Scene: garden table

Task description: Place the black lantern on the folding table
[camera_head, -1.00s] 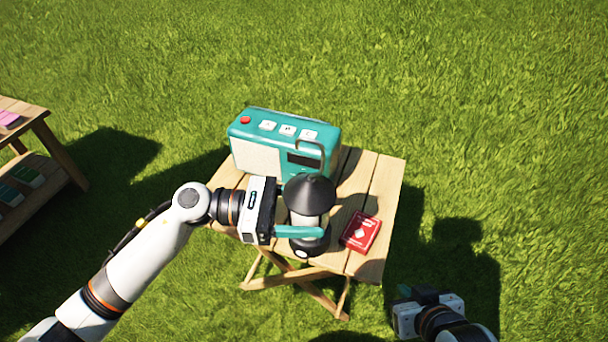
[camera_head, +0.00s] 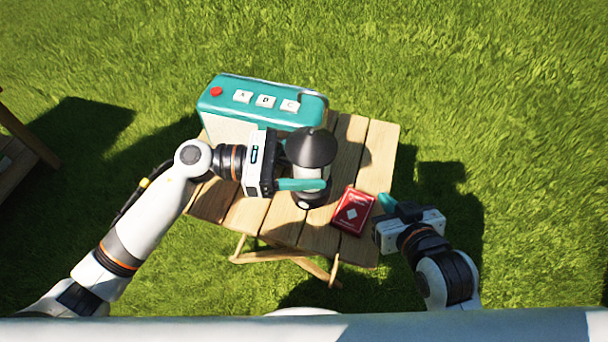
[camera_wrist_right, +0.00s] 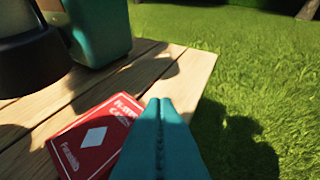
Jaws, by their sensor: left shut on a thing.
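The black lantern (camera_head: 311,149) has a dark cone top and a pale middle. It stands upright over the folding table (camera_head: 380,150), in front of the radio. My left gripper (camera_head: 300,184) is shut on its body from the left side. In the right wrist view its dark base (camera_wrist_right: 35,62) shows at the left edge, at or just above the boards; I cannot tell whether it touches. My right gripper (camera_wrist_right: 160,104) has its teal fingertips together, empty, by the table's right front edge.
A teal radio (camera_head: 265,100) stands at the back of the folding table. A red card box (camera_head: 353,211) lies right of the lantern, close to my right gripper. Another wooden table (camera_head: 30,140) is at the far left. Bare boards lie at the table's right back.

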